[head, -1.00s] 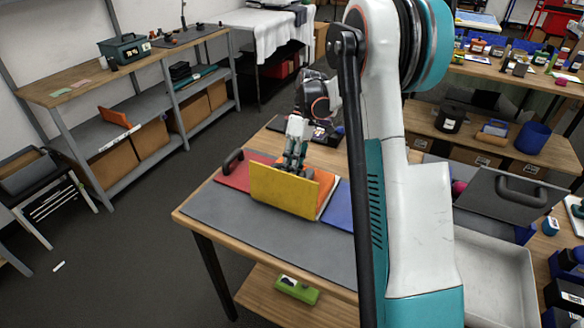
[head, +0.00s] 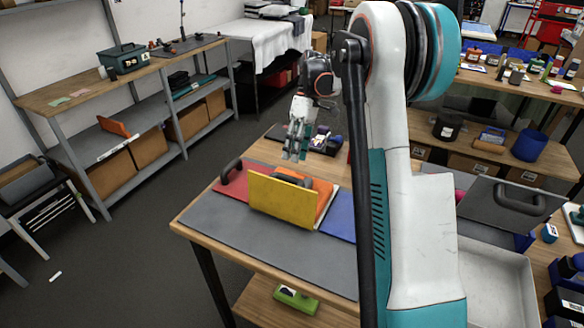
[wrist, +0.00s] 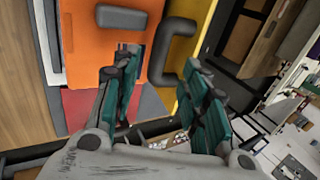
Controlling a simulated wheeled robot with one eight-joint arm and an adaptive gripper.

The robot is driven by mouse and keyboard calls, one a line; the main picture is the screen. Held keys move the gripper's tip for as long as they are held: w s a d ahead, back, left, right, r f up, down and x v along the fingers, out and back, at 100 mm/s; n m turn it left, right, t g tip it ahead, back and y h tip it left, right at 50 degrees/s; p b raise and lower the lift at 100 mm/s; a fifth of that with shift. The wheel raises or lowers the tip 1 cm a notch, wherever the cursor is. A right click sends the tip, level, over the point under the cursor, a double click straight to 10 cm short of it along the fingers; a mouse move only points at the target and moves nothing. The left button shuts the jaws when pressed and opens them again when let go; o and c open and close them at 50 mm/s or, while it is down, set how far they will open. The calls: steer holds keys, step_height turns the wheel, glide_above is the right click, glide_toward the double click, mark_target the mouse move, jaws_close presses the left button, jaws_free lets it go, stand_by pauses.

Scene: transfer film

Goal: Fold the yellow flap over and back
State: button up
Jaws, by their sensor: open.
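The yellow flap (head: 280,201) stands nearly upright on the table in the head view, its flat face toward the camera. In the wrist view the yellow flap (wrist: 207,25) runs down the right side, with a dark looped handle (wrist: 178,40) on its inner side. An orange panel (head: 325,199) lies behind the flap; in the wrist view the orange panel (wrist: 95,60) carries a grey block-like pad (wrist: 121,18). My gripper (head: 293,153) is above and behind the flap, apart from it. In the wrist view my gripper (wrist: 158,68) is open with nothing between its fingers.
A red panel (head: 233,189) with a dark handle lies left of the flap, a blue panel (head: 340,222) right. The grey mat (head: 250,238) in front is bare. Small dark items (head: 322,140) lie behind. A metal tray (head: 495,275) stands at right.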

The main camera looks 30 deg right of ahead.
steer(key=shift+v, duration=2.1)
steer(key=c, duration=0.7)
steer(key=shift+w+m+p, duration=0.1)
steer(key=shift+m+p, duration=0.25)
steer(key=shift+m, duration=0.15)
jaws_close()
steer(key=f+m+t+h+p, duration=0.1)
steer(key=f+m+p, duration=0.1)
steer(key=f+m, duration=0.2)
steer(key=f+m+t+h+p, duration=0.1)
steer(key=f+m+h+p, duration=0.1)
steer(key=m, duration=0.5)
steer(key=w+d+f+m+t+h+p, duration=0.1)
steer(key=f+m+h+p, duration=0.1)
steer(key=f+m, duration=0.3)
steer(key=shift+f+m+p, duration=0.3)
steer(key=shift+m+p, duration=0.05)
steer(key=shift+m, duration=0.15)
steer(key=shift+s+a+r, duration=0.4)
steer(key=shift+s+a, duration=0.15)
steer(key=shift+a, duration=0.2)
steer(key=shift+s+a+r, duration=0.4)
steer(key=shift+s+a, duration=0.15)
steer(key=shift+a, duration=0.25)
